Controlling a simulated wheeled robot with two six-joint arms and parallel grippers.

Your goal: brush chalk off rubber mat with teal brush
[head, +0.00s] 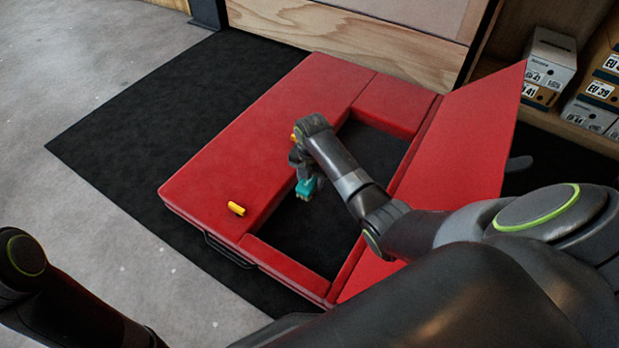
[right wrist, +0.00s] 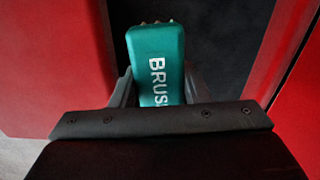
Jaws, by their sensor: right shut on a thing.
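The teal brush (head: 306,188) hangs from my right gripper (head: 301,176), inside the opening of the red pad. In the right wrist view the brush (right wrist: 158,62), lettered "BRUS…", stands between the two dark fingers of my right gripper (right wrist: 157,88), which are shut on it. Its far end shows pale bristle tufts. The black rubber mat (head: 140,130) lies on the floor, and a dark surface also shows within the pad's opening. I cannot tell whether the brush touches that surface. No chalk is clear on it. My left gripper is out of view.
The red pad (head: 225,160) surrounds the opening, and its flap (head: 465,150) rises at the right. A yellow piece (head: 236,208) lies on the pad, and another is partly hidden behind my arm. Shoe boxes (head: 548,65) stand on a shelf at the upper right.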

